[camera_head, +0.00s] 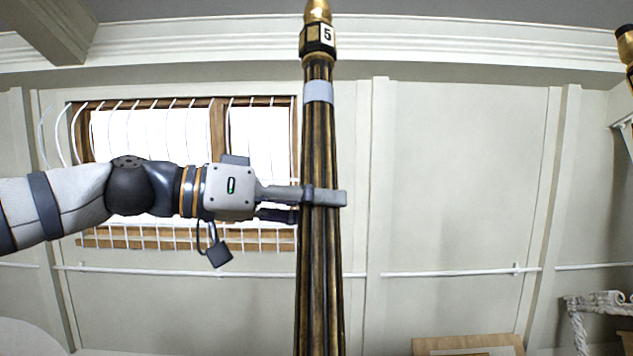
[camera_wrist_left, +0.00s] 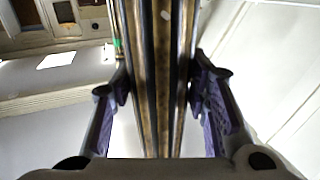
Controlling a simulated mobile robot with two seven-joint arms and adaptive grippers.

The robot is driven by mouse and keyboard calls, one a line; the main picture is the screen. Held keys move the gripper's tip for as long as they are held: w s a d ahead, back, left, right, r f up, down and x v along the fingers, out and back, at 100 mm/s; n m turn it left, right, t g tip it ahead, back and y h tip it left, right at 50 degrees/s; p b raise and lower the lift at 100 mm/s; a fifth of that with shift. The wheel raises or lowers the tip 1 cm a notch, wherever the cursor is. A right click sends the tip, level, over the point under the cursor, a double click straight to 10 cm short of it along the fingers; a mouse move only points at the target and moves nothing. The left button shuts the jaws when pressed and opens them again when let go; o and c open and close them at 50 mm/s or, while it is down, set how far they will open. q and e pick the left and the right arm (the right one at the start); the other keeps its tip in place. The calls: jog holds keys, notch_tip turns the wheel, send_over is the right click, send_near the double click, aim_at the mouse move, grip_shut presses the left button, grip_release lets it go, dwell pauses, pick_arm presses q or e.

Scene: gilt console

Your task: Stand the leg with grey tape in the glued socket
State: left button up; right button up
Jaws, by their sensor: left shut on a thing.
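A long fluted leg (camera_head: 320,262) in dark brown and gold stands upright in the middle of the head view. It has a band of grey tape (camera_head: 318,92), and above that a dark block with a label 5 (camera_head: 327,35) and a gold tip. My left gripper (camera_head: 322,197) comes in from the left and is shut on the leg below the tape. In the left wrist view the leg (camera_wrist_left: 155,65) runs between the two purple-padded fingers. The leg's lower end is out of the head view. The glued socket is not in view. My right gripper is not in view.
A barred window (camera_head: 160,130) is in the wall behind my left arm. Part of a black and gold piece (camera_head: 626,45) shows at the upper right edge. A wooden board (camera_head: 468,345) and a carved white piece (camera_head: 598,303) are at the lower right.

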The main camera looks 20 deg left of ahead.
aim_at(312, 241)
pick_arm(q)
jog(key=shift+s+f, duration=0.1)
jog(key=shift+f, duration=1.85)
jog(key=shift+s+a, duration=0.15)
jog(key=shift+a, duration=0.05)
jog(key=shift+f, duration=0.3)
jog(key=o, duration=1.4)
jog(key=shift+c, duration=0.2)
jog(key=shift+f, duration=0.2)
